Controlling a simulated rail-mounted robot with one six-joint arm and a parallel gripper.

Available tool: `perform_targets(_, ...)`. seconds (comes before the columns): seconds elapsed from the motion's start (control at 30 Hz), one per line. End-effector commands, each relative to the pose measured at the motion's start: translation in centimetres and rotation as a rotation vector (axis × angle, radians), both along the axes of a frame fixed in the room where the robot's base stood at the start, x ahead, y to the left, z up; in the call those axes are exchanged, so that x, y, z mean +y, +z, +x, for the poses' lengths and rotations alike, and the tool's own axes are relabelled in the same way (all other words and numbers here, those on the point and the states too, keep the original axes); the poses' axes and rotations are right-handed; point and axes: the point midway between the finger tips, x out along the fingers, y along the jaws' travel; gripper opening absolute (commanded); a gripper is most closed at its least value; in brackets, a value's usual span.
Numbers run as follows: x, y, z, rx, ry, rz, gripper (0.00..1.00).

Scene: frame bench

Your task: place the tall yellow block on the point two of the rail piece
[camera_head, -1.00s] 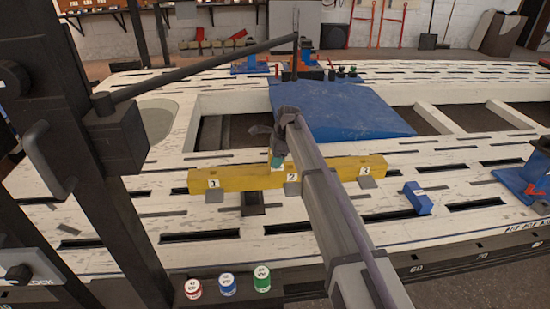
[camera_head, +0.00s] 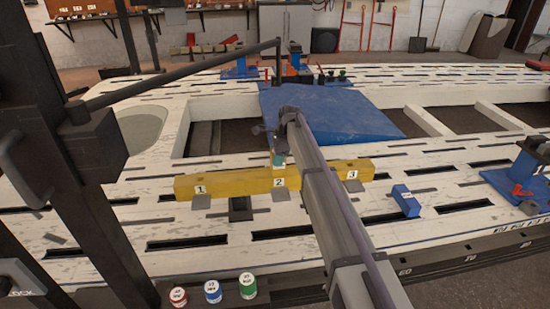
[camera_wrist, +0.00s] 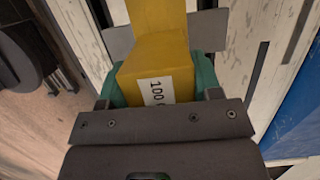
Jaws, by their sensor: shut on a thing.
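The rail piece (camera_head: 230,184) is a long yellow bar lying across the white slotted bench, with labels 1, 2 and 3 on its front face. My gripper (camera_head: 279,160) is over its middle, in line with label 2 (camera_head: 279,182) in the head view. In the wrist view, my green-padded gripper (camera_wrist: 157,88) is shut on the tall yellow block (camera_wrist: 158,62), which carries a "100" label. The rail piece (camera_wrist: 157,14) shows behind the block at the top. The block's lower end blends with the rail piece, so I cannot tell whether they touch.
A small blue block (camera_head: 405,201) lies on the bench right of the rail piece. A blue sloped plate (camera_head: 335,115) lies behind it. A red-and-blue clamp (camera_head: 522,180) stands at the right.

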Motion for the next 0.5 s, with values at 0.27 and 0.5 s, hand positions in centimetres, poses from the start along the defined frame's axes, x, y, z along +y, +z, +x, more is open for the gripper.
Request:
perform_targets(0.27, 0.00, 0.00, 0.00, -0.001, 0.000, 0.000, 0.68)
perform_targets(0.5, 0.00, 0.00, 0.00, -0.001, 0.000, 0.000, 0.88)
